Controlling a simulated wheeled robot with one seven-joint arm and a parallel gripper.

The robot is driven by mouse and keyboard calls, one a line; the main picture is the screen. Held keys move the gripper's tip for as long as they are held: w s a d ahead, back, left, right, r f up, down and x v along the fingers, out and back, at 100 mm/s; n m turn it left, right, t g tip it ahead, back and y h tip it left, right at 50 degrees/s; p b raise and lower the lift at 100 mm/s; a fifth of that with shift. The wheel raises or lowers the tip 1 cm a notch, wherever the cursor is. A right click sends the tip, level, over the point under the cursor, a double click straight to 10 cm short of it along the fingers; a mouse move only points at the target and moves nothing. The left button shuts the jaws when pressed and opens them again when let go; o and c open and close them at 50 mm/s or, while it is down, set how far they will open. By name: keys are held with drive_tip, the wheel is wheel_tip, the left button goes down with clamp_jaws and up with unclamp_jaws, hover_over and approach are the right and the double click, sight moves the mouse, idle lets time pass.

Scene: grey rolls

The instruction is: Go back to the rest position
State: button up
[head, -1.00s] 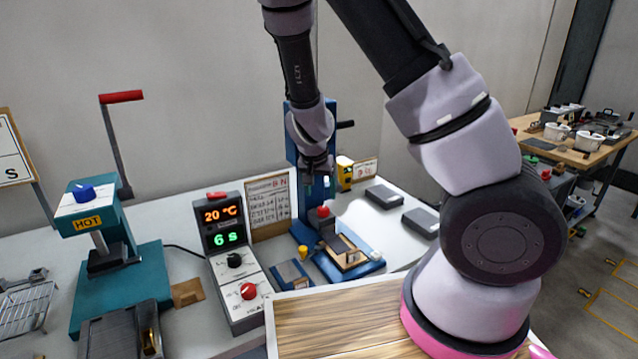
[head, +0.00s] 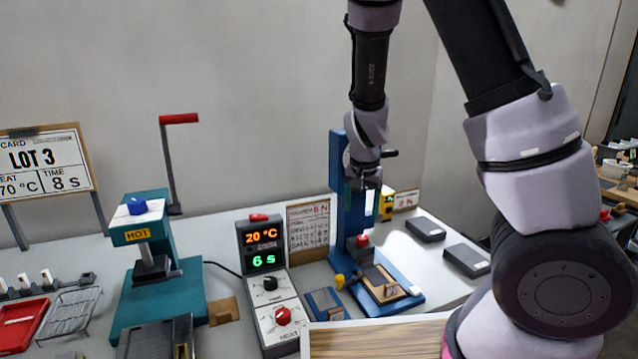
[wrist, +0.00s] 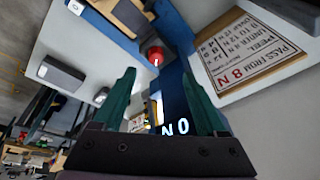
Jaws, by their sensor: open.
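My gripper (head: 364,183) hangs in front of the blue column of the test stand (head: 342,215), above its base. In the wrist view its two green fingers (wrist: 165,100) stand wide apart with nothing between them. Past them the wrist view shows the blue stand with its red knob (wrist: 155,56) and the printed card reading "PASS FROM 8 N" (wrist: 255,50). My arm comes down from the top of the head view.
A control box (head: 268,285) reads 20 °C and 6 s. Left of it stands a teal hot press (head: 160,270) with a raised red-handled lever. Dark flat blocks (head: 466,260) lie at the right. A "LOT 3" card (head: 45,165) stands far left, above a red tray (head: 18,325).

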drive_tip(key=s+d+r+t+y, duration=0.1)
drive_tip(key=s+d+r, duration=0.1)
drive_tip(key=s+r, duration=0.4)
drive_tip(key=s+d+r+n+t+y, duration=0.1)
drive_tip(key=s+d+r, duration=0.2)
drive_tip(key=r, duration=1)
drive_tip(key=s+d+r+t, duration=0.1)
drive_tip(key=s+d+r, duration=0.2)
drive_tip(key=s+r, duration=0.5)
drive_tip(key=shift+s+d+r+n+t+y, duration=0.2)
drive_tip(key=shift+s+r+n+t+y, duration=0.15)
drive_tip(key=shift+r, duration=0.4)
